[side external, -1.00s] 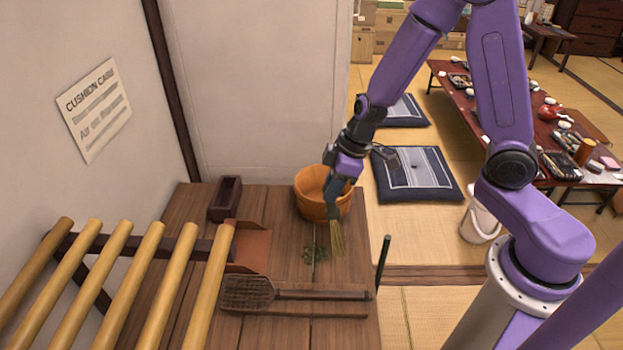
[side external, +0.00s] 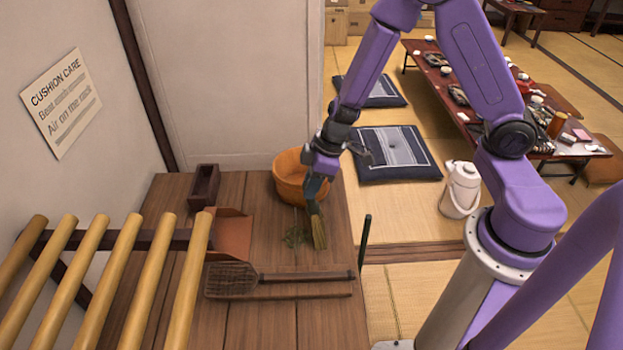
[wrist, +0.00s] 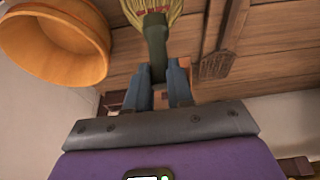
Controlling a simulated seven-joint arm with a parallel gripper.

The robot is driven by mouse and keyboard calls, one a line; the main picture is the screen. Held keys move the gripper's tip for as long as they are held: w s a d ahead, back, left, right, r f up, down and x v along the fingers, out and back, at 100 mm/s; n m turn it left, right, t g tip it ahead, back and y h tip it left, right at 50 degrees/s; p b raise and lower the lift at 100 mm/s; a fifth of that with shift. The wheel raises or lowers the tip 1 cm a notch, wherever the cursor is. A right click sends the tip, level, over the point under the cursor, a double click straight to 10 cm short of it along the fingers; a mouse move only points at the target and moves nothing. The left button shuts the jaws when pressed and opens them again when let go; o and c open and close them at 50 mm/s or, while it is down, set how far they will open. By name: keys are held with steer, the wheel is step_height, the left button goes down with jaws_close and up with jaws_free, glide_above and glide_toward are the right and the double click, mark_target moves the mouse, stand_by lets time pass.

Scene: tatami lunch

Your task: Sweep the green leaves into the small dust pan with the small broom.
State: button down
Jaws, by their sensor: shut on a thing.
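My gripper (side external: 314,186) is shut on the dark green handle of the small broom (side external: 319,234). The broom points down, its straw bristles at or just above the wooden table, just right of the green leaves (side external: 296,235). In the wrist view the handle (wrist: 156,48) stands between my fingers, with the bristles at the top edge. The leaves lie in a small loose pile on the table. The brown dust pan (side external: 233,236) lies left of the leaves, partly behind the bamboo rack. The leaves cannot be made out in the wrist view.
An orange-brown wooden tub (side external: 290,180) stands right behind the broom. A woven beater (side external: 235,281) lies along the front of the table. A dark box (side external: 204,186) sits at back left, and a bamboo rack (side external: 121,275) stands at the left. A dark green post (side external: 365,240) rises at the right edge.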

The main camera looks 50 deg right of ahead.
steer(key=shift+f, duration=0.85)
steer(key=shift+w+a, duration=7.9)
steer(key=shift+a, duration=0.05)
steer(key=v, duration=0.7)
steer(key=shift+s+d+r, duration=0.15)
steer(key=shift+r, duration=0.15)
